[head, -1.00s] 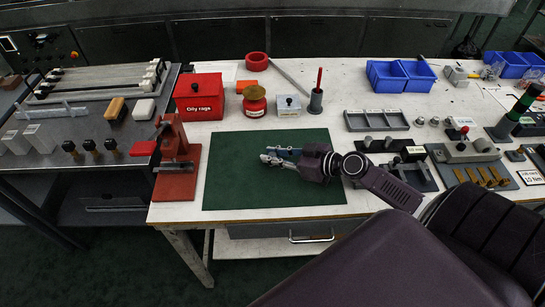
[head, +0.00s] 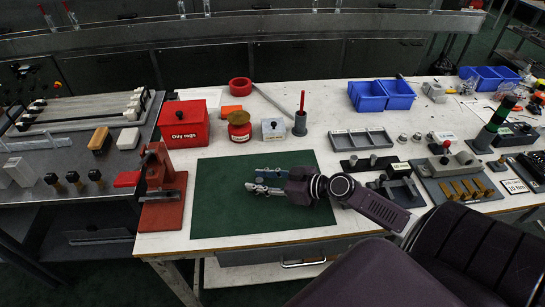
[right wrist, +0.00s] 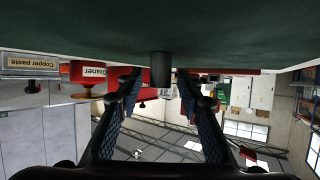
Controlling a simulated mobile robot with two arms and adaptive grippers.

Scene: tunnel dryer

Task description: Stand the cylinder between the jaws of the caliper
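My right gripper (head: 254,180) is low over the green mat (head: 220,215), its fingers pointing left. In the upside-down right wrist view, its two fingers (right wrist: 166,100) are spread apart. A short dark cylinder (right wrist: 161,68) stands on the mat in the gap ahead of them, with space on both sides. In the head view I cannot clearly tell the cylinder from the fingertips. I cannot pick out the caliper with certainty. My left gripper is not in view.
A red stand (head: 160,215) is left of the mat. The red rags box (head: 184,130), red can (head: 239,131), grey box (head: 273,131) and a holder with a red-handled tool (head: 300,125) stand behind it. A grey tray (head: 362,142) is at right. The mat's left and front are clear.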

